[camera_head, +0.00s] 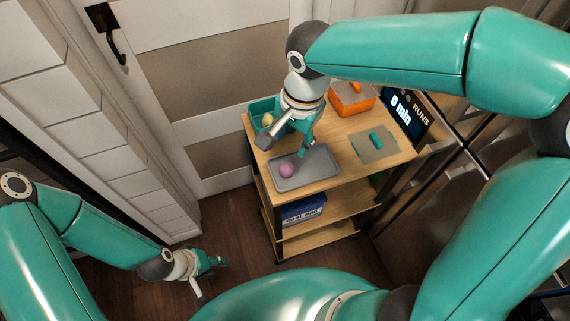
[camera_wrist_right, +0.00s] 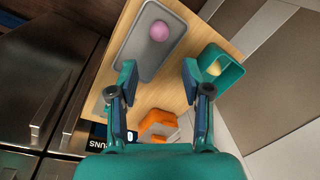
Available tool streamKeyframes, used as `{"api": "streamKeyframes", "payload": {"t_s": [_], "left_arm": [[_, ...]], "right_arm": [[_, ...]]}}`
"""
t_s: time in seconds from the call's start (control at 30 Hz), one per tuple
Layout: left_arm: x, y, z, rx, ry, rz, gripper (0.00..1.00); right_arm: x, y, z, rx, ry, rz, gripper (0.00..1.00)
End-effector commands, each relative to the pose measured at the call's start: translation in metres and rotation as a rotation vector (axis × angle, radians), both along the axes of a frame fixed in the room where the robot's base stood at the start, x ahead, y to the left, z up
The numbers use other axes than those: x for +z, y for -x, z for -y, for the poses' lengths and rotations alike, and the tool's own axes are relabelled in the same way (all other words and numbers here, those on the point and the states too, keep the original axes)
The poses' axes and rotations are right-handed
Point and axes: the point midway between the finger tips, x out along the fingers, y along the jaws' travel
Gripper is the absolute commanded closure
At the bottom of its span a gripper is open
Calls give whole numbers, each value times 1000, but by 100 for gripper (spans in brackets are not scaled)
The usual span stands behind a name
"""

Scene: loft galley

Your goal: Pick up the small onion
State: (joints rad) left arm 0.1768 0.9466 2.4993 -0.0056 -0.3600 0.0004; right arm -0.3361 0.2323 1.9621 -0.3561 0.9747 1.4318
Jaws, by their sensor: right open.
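The small onion (camera_head: 286,170) is a round pink-purple ball lying in a shallow grey tray (camera_head: 318,165) on the top shelf of a wooden trolley. In the right wrist view the onion (camera_wrist_right: 159,31) lies in the tray (camera_wrist_right: 137,66), beyond my fingertips. My right gripper (camera_head: 304,143) hangs over the trolley top near the tray's back edge. Its two fingers (camera_wrist_right: 159,78) are apart with nothing between them, and the onion is clear of them. My left gripper (camera_head: 212,264) is low on the left, over the floor and away from the trolley; its fingers are too small to judge.
A teal bin (camera_head: 260,109) holding a yellowish item stands at the trolley's back left. An orange box (camera_head: 352,101) is behind, with a green-grey board (camera_head: 368,144) and a dark display (camera_head: 403,110) to the right. A blue box (camera_head: 304,208) sits on the shelf below.

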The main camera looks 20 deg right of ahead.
Motion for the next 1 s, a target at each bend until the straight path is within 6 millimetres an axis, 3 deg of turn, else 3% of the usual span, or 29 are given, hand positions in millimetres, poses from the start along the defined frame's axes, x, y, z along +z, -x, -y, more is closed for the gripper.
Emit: {"api": "streamKeyframes", "payload": {"t_s": [0.33, 0.67, 1.0], "left_arm": [[-1, 0, 0, 0, 0, 0, 60], [1, 0, 0, 0, 0, 1, 60], [8, 0, 0, 0, 0, 1, 60]], "right_arm": [[-74, -4, 2, -17, 0, -7, 51], [-99, -7, 1, -19, -1, -4, 51], [-142, -15, -2, -19, 0, -5, 51]]}}
